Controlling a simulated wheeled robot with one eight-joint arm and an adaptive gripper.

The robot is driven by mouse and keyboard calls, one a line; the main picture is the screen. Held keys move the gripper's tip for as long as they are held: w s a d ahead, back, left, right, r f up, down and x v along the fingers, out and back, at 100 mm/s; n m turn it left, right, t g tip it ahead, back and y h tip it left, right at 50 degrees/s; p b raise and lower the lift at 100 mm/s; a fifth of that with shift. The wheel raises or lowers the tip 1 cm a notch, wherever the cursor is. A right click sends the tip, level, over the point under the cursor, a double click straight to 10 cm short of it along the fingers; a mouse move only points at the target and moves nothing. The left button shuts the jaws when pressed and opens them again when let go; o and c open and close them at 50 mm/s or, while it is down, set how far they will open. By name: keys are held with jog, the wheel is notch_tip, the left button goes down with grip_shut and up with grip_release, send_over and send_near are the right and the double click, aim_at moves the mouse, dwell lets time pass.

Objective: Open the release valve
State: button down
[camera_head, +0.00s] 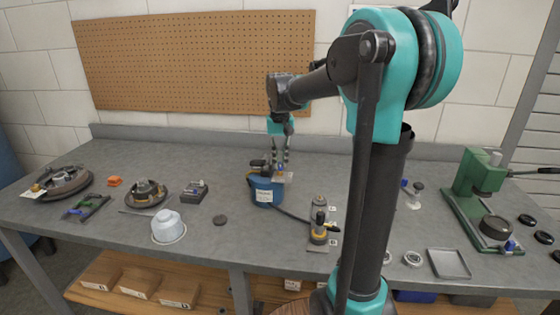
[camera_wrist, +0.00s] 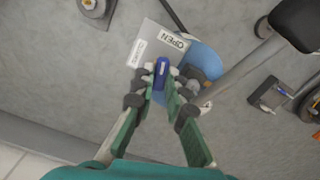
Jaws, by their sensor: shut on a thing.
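The release valve shows in the wrist view as a small blue handle (camera_wrist: 161,72) beside a grey plate (camera_wrist: 152,38). The plate bears a label reading OPEN (camera_wrist: 173,40) and a second white label (camera_wrist: 137,53) that I cannot read clearly. The valve is on a blue tank (camera_head: 264,192) with a dark top, standing mid-bench; the tank is partly hidden by the plate and fingers in the wrist view (camera_wrist: 204,60). My gripper (camera_head: 280,164) reaches down over the valve from behind. Its fingertips (camera_wrist: 162,78) are shut on the blue handle, one on each side.
A dark hose (camera_head: 295,215) runs from the tank toward a small cylinder fixture (camera_head: 319,222). A green press (camera_head: 480,190) stands right. A pegboard (camera_head: 195,60) backs the bench.

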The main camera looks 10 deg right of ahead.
aim_at(280, 164)
jog(key=shift+m, duration=1.3)
jog(key=c, duration=1.5)
grip_release()
jog(key=shift+c, duration=0.2)
notch_tip(280, 164, up, 12)
